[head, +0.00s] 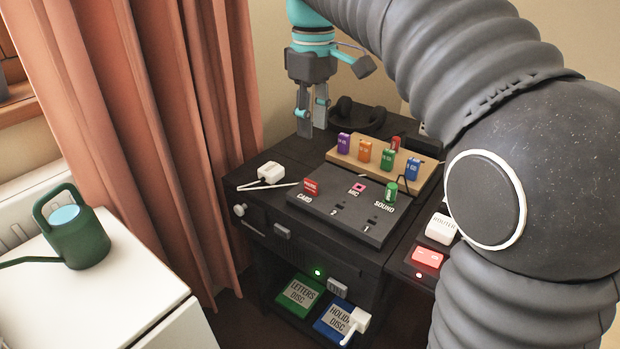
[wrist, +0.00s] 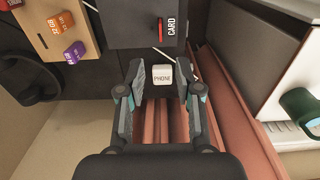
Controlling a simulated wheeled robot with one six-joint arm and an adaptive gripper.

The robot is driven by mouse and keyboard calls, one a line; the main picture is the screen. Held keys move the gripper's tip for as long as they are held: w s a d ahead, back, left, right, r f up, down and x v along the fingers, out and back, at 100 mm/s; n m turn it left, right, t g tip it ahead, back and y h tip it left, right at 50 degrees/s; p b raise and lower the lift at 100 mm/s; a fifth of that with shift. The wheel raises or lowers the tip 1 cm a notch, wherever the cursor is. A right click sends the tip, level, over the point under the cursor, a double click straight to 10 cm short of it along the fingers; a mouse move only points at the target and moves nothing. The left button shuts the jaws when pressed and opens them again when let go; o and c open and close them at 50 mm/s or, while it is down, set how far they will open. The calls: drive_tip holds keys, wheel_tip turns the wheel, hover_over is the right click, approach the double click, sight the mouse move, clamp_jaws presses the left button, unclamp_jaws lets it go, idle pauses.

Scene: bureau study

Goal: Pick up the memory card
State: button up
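A small red card (head: 311,187) stands upright at the CARD label on the dark sloped panel (head: 345,215). In the wrist view its red edge (wrist: 160,31) shows beside the CARD lettering. My gripper (head: 312,128) hangs above the back left of the desk, fingers down, apart from the red card. In the wrist view my gripper (wrist: 160,82) has its fingers spread, with nothing held between them. A white block marked PHONE (wrist: 162,75) shows below, between the fingers.
A wooden stand (head: 425,177) behind the panel holds purple (head: 343,143), orange (head: 365,151), green (head: 388,159) and blue (head: 412,168) sticks. A green stick (head: 391,192) stands near SOUND. A dark handset (head: 358,115) lies behind. A curtain (head: 150,140) hangs left.

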sight(311, 181)
wheel_tip(311, 181, down, 14)
drive_tip(key=shift+w+a+r+b, duration=0.1)
drive_tip(key=shift+a+r+b, duration=0.1)
drive_tip(key=shift+b, duration=0.95)
clamp_jaws()
